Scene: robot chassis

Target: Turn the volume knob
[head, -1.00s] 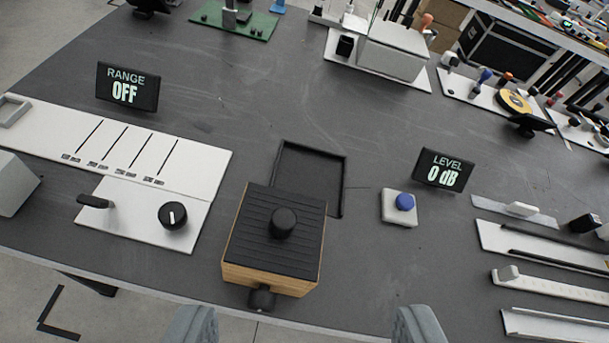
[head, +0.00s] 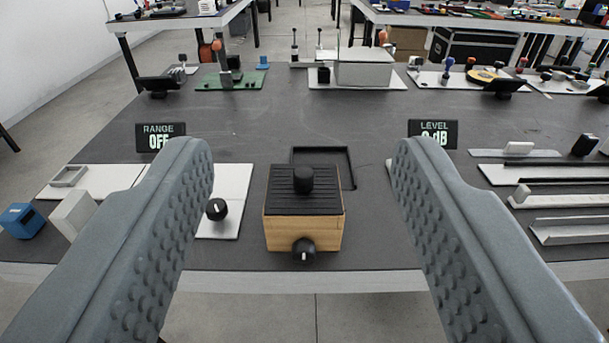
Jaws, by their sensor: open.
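A wooden box (head: 275,234) with a ribbed black top stands near the table's front edge. A black knob (head: 303,180) sits on its top. Another black knob (head: 304,251) with a white pointer mark is on its front face; the mark points roughly downward. A third black knob with a white mark (head: 216,209) is on a white plate to the left. No label shows which one is the volume knob. My gripper (head: 304,150) is open and empty, its fingers framing the box in the picture, with no knob between the pads.
A LEVEL display (head: 433,129), partly hidden by my right finger, and a RANGE display (head: 159,133) reading OFF stand behind. A shallow black tray (head: 350,170) lies behind the box. White slider rails (head: 560,200) lie at right. The middle of the table (head: 300,115) is clear.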

